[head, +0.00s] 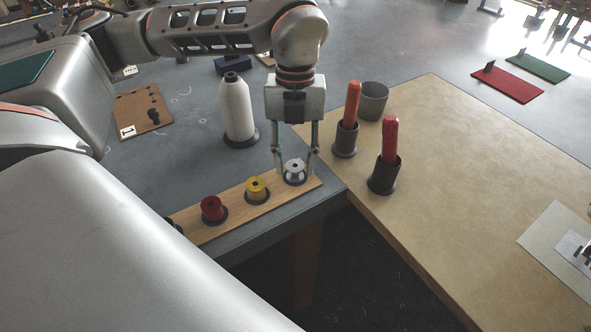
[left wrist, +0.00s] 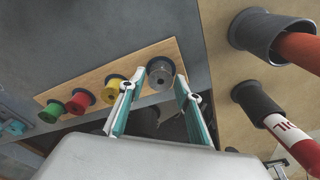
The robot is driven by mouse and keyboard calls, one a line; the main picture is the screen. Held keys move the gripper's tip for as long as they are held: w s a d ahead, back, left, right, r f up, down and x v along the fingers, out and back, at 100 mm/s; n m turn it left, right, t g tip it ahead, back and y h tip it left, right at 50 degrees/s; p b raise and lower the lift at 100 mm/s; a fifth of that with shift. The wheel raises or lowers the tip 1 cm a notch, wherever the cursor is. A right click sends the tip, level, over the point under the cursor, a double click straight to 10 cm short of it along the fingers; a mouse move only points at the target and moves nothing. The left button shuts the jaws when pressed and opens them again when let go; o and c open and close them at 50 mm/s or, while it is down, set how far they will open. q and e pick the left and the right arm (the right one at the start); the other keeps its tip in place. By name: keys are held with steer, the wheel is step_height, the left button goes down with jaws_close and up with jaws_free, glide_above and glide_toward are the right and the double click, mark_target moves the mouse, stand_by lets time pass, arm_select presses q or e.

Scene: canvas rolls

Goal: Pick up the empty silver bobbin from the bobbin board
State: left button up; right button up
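The silver bobbin (head: 294,168) stands upright at the right end of the wooden bobbin board (head: 232,213). It shows no thread. My left gripper (head: 295,166) points down over it, with one finger on each side. The fingers look apart from the bobbin. In the left wrist view, the silver bobbin (left wrist: 160,71) appears just beyond and between the spread fingertips of my left gripper (left wrist: 157,82). The board (left wrist: 95,80) also holds yellow (head: 256,188) and red (head: 212,208) bobbins, plus a green one (left wrist: 52,111) in the left wrist view.
A white thread cone (head: 236,108) stands behind the board. Two dark cups holding red (head: 389,142) and orange (head: 352,104) rolls, and an empty grey cup (head: 372,100), stand on the tan surface (head: 460,190) to the right. The grey table's front edge is close to the board.

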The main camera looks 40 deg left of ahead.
arm_select(q)
steer(key=shift+f, duration=0.8)
steer(key=c, duration=0.7)
